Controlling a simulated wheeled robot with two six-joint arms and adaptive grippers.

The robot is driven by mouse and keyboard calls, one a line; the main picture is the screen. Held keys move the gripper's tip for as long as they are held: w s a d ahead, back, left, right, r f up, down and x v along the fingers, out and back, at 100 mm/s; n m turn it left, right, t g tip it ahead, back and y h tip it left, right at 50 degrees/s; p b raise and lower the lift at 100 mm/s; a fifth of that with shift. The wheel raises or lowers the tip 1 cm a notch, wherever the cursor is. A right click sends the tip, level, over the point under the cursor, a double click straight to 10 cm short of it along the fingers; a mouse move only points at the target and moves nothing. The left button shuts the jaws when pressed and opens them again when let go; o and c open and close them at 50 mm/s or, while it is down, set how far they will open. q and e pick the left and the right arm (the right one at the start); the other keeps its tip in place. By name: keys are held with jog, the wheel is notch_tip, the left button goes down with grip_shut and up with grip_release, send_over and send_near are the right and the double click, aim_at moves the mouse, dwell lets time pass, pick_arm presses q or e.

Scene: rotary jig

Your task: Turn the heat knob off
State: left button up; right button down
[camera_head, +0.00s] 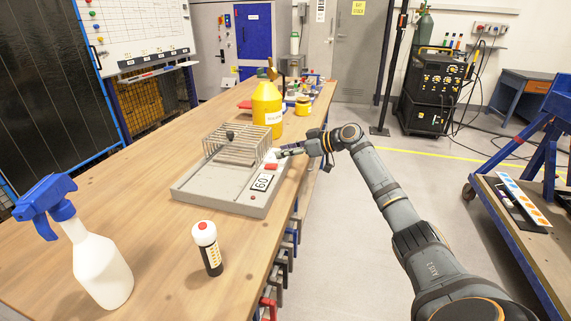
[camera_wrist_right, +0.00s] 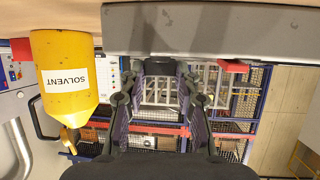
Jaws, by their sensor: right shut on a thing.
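The grey jig (camera_head: 228,200) sits on the wooden bench, with a wire rack (camera_head: 235,145) on top and a label reading 60 (camera_head: 262,182). My right gripper (camera_head: 284,153) reaches in from the right to the jig's right-hand edge. In the right wrist view its two fingers (camera_wrist_right: 163,88) close around a dark block, the heat knob (camera_wrist_right: 160,67), beside the grey body (camera_wrist_right: 200,30). The knob's pointer and markings cannot be made out, so its setting cannot be told. In the head view the gripper hides the knob. My left gripper is out of view.
A red switch (camera_head: 271,166) is close to the gripper. A yellow solvent jug (camera_head: 267,105) stands behind the jig. A white spray bottle (camera_head: 100,265) and a small capped bottle (camera_head: 208,250) stand in front. Bare bench (camera_head: 150,170) lies left of the jig.

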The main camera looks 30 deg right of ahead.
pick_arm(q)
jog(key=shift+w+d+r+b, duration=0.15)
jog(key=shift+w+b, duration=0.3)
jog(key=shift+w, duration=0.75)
pick_arm(e)
jog(key=shift+f+n+g+y, duration=0.1)
jog(key=shift+n+g+y, duration=0.4)
jog(key=shift+n+y, duration=0.15)
jog(key=c, duration=1)
grip_release()
jog(key=shift+w, duration=0.1)
jog(key=shift+o, duration=0.2)
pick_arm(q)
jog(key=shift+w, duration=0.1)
pick_arm(e)
jog(key=shift+d, duration=0.1)
jog(key=v, duration=1.2)
